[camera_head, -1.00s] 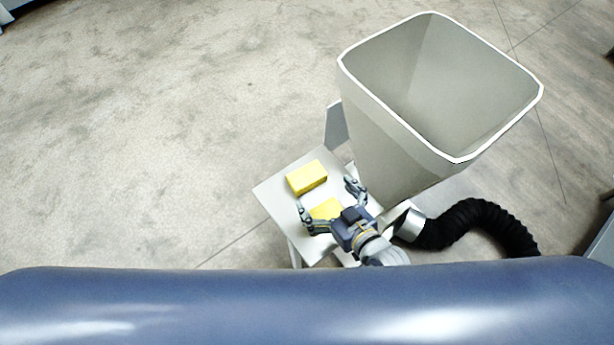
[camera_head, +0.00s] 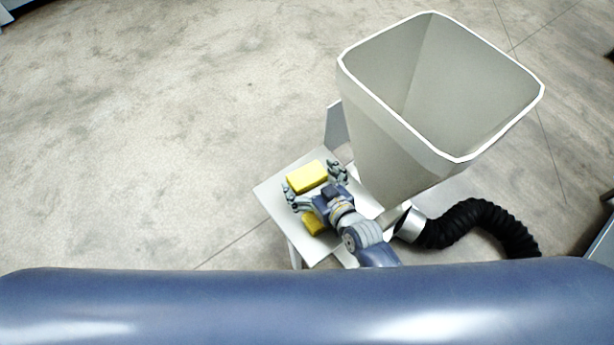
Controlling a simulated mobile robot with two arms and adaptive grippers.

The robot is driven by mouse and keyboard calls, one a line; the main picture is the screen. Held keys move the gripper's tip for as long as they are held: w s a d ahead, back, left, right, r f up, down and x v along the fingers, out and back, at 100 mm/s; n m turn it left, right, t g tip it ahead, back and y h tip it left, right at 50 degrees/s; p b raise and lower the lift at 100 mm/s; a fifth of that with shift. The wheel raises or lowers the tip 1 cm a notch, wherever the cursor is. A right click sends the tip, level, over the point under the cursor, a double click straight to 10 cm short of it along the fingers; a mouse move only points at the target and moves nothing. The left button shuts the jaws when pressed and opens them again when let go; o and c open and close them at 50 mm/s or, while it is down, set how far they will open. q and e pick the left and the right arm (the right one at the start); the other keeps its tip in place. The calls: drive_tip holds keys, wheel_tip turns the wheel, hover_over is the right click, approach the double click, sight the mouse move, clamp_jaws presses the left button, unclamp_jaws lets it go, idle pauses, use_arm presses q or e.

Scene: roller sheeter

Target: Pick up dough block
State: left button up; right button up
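A yellow dough block (camera_head: 306,176) lies on a small white table (camera_head: 273,191). A second yellow dough block (camera_head: 313,223) lies nearer to me on the same table, partly hidden under my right gripper and arm. My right gripper (camera_head: 315,184) is open, its two fingers spread to the left and right of the far block. I cannot tell whether the fingers touch the block. My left gripper is not in view.
A tall grey-white bin (camera_head: 385,122) with an open top stands just behind and right of the table. A black corrugated hose (camera_head: 478,222) with a metal end lies to the right. The floor on the left is clear.

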sight(309, 184)
drive_tip(key=c, duration=1)
drive_tip(key=shift+r, duration=0.1)
wheel_tip(309, 184, up, 10)
drive_tip(key=p, duration=0.1)
drive_tip(key=shift+p, duration=0.3)
